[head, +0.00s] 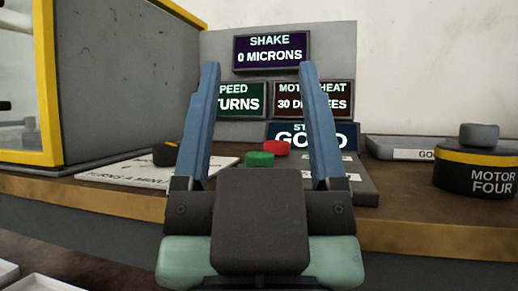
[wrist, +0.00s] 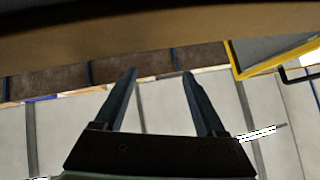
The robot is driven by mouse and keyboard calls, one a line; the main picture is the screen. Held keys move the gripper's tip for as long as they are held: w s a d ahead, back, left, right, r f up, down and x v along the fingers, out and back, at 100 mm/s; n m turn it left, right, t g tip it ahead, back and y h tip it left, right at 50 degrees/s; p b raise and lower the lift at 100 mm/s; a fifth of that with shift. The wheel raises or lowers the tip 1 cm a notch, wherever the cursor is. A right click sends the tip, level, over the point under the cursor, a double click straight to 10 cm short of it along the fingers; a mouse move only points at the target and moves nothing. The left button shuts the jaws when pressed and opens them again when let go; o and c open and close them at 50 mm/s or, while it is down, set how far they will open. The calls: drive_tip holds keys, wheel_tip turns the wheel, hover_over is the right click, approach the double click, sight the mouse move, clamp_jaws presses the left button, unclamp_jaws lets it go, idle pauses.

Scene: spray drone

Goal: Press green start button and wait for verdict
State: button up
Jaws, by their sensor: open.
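The green button (head: 260,159) sits on a dark control box (head: 362,190) on the bench and shows between my fingers in the head view. A red button (head: 276,148) is just behind it. My gripper (head: 259,68) is open and empty in front of the panel; its blue fingers point up and away. It also shows open in the wrist view (wrist: 160,72), where no button is visible. The verdict display (head: 345,138) reads GOOD, partly covered by my right finger. The shake display (head: 271,52) reads 0 MICRONS; the heat display (head: 290,100) seems to read 30 DEGREES.
A yellow-edged grey enclosure (head: 120,80) stands at left. A black knob (head: 165,154) is by a white label plate (head: 130,172). At right are a black MOTOR FOUR can (head: 475,178) and a tray labelled GO (head: 385,154), its label partly hidden. The bench edge (head: 420,238) runs across the front.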

clamp_jaws()
idle(0.3)
idle(1.5)
